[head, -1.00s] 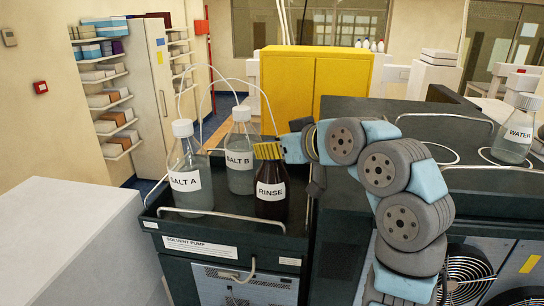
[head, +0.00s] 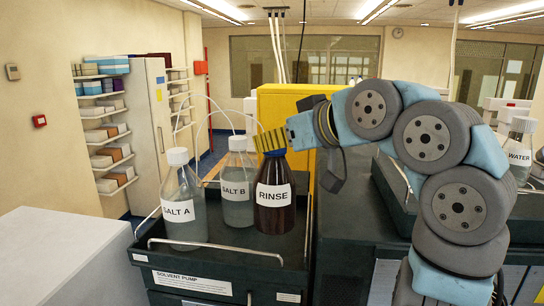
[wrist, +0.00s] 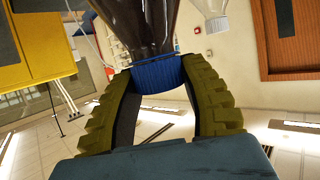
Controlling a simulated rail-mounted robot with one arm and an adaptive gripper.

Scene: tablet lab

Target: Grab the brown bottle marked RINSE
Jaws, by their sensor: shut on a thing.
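The brown bottle marked RINSE (head: 274,207) is upright at the front right of the solvent pump tray (head: 220,247) in the head view. My gripper (head: 270,141) comes from the right and is shut on the bottle at its cap and neck. In the wrist view the two ridged fingers of my gripper (wrist: 160,95) are on either side of the blue cap (wrist: 158,73), with the dark bottle (wrist: 143,25) beyond. The bottle appears raised above the tray floor, though the gap under it is hard to judge.
The clear SALT A bottle (head: 182,232) and SALT B bottle (head: 237,205), with thin tubes, stand left of RINSE. A metal rail edges the tray. The WATER bottle (head: 519,150) stands at far right. A yellow cabinet (head: 290,105) is behind.

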